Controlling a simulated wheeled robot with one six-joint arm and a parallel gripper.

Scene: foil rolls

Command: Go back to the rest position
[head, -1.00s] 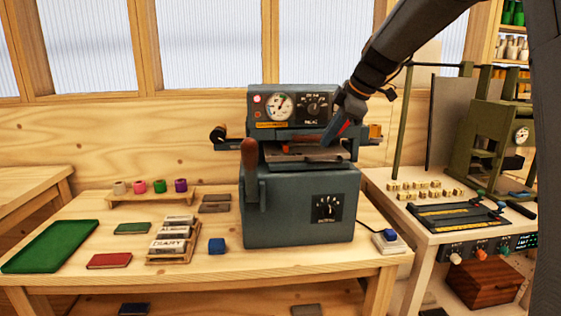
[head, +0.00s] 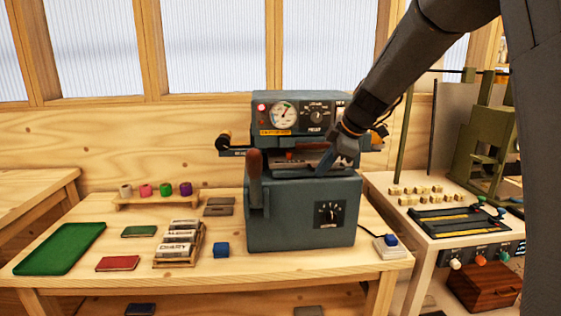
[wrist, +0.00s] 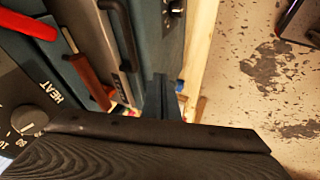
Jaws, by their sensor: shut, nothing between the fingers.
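My gripper (head: 323,170) is shut and empty. In the head view it hangs in front of the right side of the grey foil press (head: 301,213), beside the opening between its upper head and its lower body. I cannot tell whether it touches the press. In the wrist view my gripper's fingers (wrist: 160,92) are together, with the press body (wrist: 130,45) close beside them. My arm reaches in from the upper right of the head view and hides part of the press's upper right.
A brown-handled lever (head: 255,170) stands on the press's front left. A second bench (head: 440,227) with green-framed equipment stands right.

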